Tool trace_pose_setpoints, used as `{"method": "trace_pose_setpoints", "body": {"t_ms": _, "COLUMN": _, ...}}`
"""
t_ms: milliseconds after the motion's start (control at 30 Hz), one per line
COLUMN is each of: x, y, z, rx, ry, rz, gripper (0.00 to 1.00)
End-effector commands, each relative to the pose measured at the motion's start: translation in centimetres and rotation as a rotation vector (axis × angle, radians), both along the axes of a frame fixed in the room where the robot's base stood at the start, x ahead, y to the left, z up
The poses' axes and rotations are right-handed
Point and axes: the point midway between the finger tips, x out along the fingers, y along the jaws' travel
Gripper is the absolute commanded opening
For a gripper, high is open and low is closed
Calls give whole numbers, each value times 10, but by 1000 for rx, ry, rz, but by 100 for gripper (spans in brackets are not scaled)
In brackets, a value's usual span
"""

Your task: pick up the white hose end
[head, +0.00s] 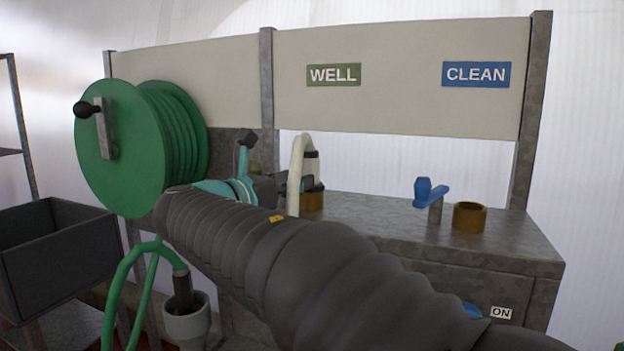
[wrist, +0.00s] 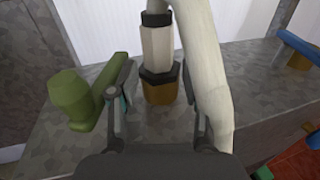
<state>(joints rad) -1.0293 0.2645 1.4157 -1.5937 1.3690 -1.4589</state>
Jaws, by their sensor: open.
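The white hose end (wrist: 158,45) stands upright in the wrist view, with a black collar at its top and a black nut at its foot, on a brass socket (wrist: 160,92). The white hose (wrist: 208,70) bends down along its right side. In the head view the hose end (head: 312,167) is partly hidden behind the looped hose (head: 297,160). My gripper (wrist: 156,88) is open, one finger on each side of the nut and socket; contact cannot be told. The right finger lies between the hose end and the hanging hose. My arm hides much of the gripper in the head view.
A green valve handle (wrist: 90,98) is close left of my left finger. On the metal bench (head: 375,217), a blue valve (head: 430,192) and an empty brass socket (head: 469,217) stand right. A green hose reel (head: 125,145) and grey bin (head: 55,250) are left.

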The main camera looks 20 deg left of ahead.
Motion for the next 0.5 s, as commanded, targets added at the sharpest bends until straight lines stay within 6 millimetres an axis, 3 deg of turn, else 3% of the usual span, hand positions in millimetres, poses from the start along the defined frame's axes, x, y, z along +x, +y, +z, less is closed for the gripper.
{"method": "trace_pose_setpoints", "body": {"t_ms": 300, "x": 40, "y": -13, "z": 0, "rx": 0, "ry": 0, "rz": -4, "gripper": 49}}
{"method": "trace_pose_setpoints", "body": {"t_ms": 500, "x": 44, "y": -14, "z": 1, "rx": 0, "ry": 0, "rz": -1, "gripper": 49}}
